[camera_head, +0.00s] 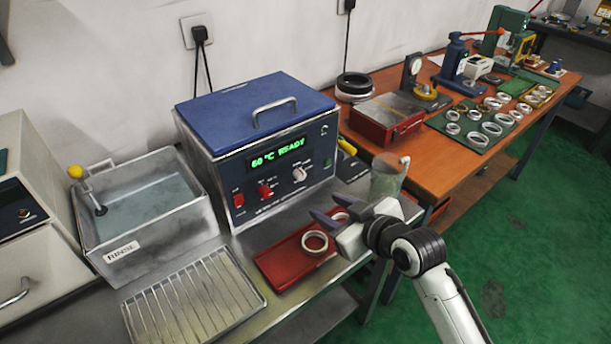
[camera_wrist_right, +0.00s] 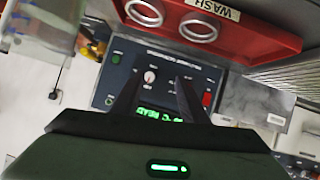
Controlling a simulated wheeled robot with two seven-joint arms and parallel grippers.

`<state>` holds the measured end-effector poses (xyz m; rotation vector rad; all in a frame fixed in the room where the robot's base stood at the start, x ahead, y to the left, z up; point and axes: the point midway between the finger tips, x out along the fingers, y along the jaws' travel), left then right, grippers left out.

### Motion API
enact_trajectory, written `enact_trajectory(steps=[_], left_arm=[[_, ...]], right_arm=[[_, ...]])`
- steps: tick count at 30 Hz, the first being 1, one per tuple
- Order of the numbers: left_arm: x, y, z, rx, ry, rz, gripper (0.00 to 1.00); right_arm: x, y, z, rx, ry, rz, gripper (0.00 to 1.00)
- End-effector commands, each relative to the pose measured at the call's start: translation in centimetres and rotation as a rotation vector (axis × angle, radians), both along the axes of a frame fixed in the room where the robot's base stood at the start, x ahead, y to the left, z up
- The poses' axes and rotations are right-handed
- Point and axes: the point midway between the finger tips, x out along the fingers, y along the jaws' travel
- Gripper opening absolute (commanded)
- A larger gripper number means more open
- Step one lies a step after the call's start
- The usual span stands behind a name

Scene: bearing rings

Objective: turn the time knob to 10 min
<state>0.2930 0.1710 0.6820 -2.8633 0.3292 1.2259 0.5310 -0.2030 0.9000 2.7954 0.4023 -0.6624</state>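The washer (camera_head: 262,155) is a box with a blue lid and a dark front panel. Its green display (camera_head: 278,152) reads "60°C READY". A white-capped knob (camera_head: 299,173) sits at the panel's right; it also shows in the right wrist view (camera_wrist_right: 149,77). A red control (camera_head: 265,188) is left of it, and a red switch (camera_head: 238,199) is further left. The small panel labels are too blurred to read. My right gripper (camera_head: 322,203) is open and empty in front of the panel, apart from the knob. In the wrist view its fingers (camera_wrist_right: 158,78) point at the panel. My left gripper is out of view.
A red tray (camera_head: 275,265) with light rings lies below the right gripper. A glass beaker (camera_head: 387,176) stands close to the right arm. A rinse basin (camera_head: 150,245) and wire rack (camera_head: 195,300) are at left. An orange bench (camera_head: 440,160) holds rings and tools.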

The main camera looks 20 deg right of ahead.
Motion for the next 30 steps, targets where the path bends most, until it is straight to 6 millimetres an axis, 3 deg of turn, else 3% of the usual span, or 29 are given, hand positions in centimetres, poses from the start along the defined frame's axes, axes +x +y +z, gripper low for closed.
enact_trajectory(steps=[3,6,21,30], left_arm=[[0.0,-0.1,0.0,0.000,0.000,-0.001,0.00],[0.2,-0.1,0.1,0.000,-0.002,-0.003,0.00],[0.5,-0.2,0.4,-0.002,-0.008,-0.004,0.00],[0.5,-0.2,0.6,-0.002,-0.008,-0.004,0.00]], right_arm=[[2.5,-0.3,1.9,0.004,-0.084,0.001,0.40],[3.6,-0.3,2.2,0.006,-0.106,0.001,0.40],[10.7,1.4,-0.8,0.006,-0.102,0.002,0.40],[12.2,1.8,-1.5,0.005,-0.103,0.001,0.40]])
